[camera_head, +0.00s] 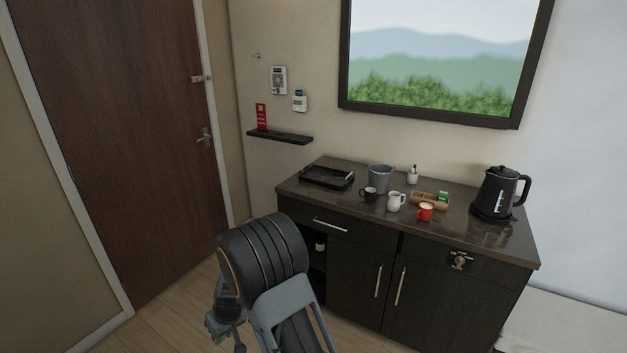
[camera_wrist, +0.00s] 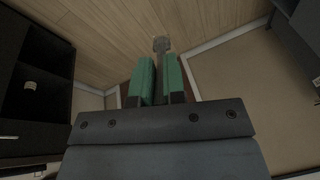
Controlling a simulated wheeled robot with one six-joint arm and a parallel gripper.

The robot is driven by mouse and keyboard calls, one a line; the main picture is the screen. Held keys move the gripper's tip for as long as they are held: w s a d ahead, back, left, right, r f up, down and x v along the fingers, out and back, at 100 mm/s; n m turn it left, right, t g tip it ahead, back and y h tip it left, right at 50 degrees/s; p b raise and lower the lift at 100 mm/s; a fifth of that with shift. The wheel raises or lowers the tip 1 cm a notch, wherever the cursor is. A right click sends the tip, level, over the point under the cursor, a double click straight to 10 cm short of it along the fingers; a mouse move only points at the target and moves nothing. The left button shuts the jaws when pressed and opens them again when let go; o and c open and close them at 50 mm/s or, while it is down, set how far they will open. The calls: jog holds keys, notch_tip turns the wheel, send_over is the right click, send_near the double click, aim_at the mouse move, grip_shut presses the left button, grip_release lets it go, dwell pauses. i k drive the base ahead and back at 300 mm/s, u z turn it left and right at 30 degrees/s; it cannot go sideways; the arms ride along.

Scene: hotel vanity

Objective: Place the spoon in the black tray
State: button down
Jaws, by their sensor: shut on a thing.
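My gripper (camera_head: 226,326) hangs low in front of the cabinet, at the lower left in the head view. In the wrist view its two green fingers (camera_wrist: 158,80) are shut on the spoon (camera_wrist: 161,45), whose grey rounded end sticks out beyond the fingertips over the wooden floor. The rest of the spoon is mostly hidden between the fingers. The black tray (camera_head: 326,184) lies on the left end of the dark countertop, above and to the right of my gripper and well apart from it.
On the countertop (camera_head: 366,210) stand a grey bucket (camera_head: 380,178), a black mug (camera_head: 369,195), a white mug (camera_head: 396,201), a red mug (camera_head: 425,212), a wooden organizer (camera_head: 428,199) and a black kettle (camera_head: 495,192). A small wall shelf (camera_head: 280,137) is left of the tray.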

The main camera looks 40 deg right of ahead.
aim_at(323, 179)
jog(key=u, duration=0.3)
jog(key=i, duration=1.25)
jog(key=z, duration=0.45)
jog(key=i, duration=0.95)
jog(key=z, duration=0.85)
